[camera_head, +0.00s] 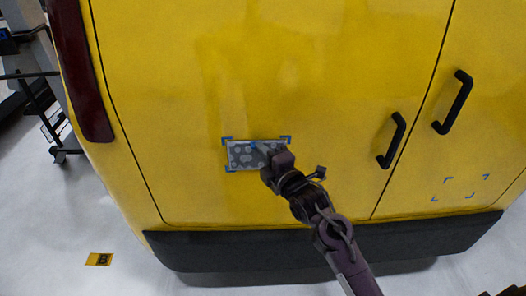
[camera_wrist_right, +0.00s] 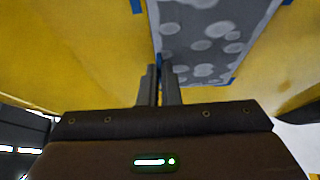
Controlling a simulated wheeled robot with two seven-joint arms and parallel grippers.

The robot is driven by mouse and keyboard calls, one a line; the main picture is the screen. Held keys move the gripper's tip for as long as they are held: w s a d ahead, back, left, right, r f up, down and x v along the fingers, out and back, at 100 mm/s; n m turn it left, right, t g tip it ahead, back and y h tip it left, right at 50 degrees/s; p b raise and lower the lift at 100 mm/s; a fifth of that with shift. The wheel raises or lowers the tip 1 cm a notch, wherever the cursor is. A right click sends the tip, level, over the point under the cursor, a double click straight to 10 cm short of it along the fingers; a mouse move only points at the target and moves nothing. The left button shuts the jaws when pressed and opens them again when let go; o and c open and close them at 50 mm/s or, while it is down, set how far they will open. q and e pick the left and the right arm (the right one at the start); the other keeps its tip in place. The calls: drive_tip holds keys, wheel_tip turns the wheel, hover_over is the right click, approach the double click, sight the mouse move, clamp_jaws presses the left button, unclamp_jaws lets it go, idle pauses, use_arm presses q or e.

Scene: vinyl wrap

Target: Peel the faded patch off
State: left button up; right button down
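The faded patch (camera_head: 246,156) is a small grey rectangle with pale round spots on the yellow rear panel, with blue marks at its corners. It looks flat against the panel in the head view. My right gripper (camera_head: 270,158) reaches from the lower right and covers the patch's lower right part. In the right wrist view, its two fingers (camera_wrist_right: 160,72) are close together, with their tips at an edge of the patch (camera_wrist_right: 200,35) near a blue mark. Whether an edge is pinched between them I cannot tell. My left gripper is not in view.
The yellow vehicle (camera_head: 330,60) has two black door handles (camera_head: 391,140) right of the patch and a black bumper (camera_head: 420,240) below. Blue corner marks (camera_head: 461,187) frame a bare area at right. A cart stands at left (camera_head: 45,115); the floor there is mostly clear.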

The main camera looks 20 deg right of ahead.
drive_tip(key=shift+s+a+p, duration=0.2)
drive_tip(key=shift+s+p, duration=0.1)
drive_tip(key=shift+s, duration=0.4)
drive_tip(key=s+a+p, duration=0.1)
drive_tip(key=s+a, duration=0.1)
drive_tip(key=s, duration=0.4)
drive_tip(key=shift+s+p, duration=0.25)
drive_tip(key=shift+p, duration=0.1)
idle(0.8)
idle(0.5)
drive_tip(key=s+d+f+m+h, duration=0.1)
drive_tip(key=s+h, duration=0.1)
drive_tip(key=s, duration=0.4)
drive_tip(key=s+d+m+h, duration=0.1)
drive_tip(key=s+d, duration=0.1)
drive_tip(key=s, duration=0.4)
drive_tip(key=shift+s+f+h, duration=0.35)
drive_tip(key=shift+h, duration=0.05)
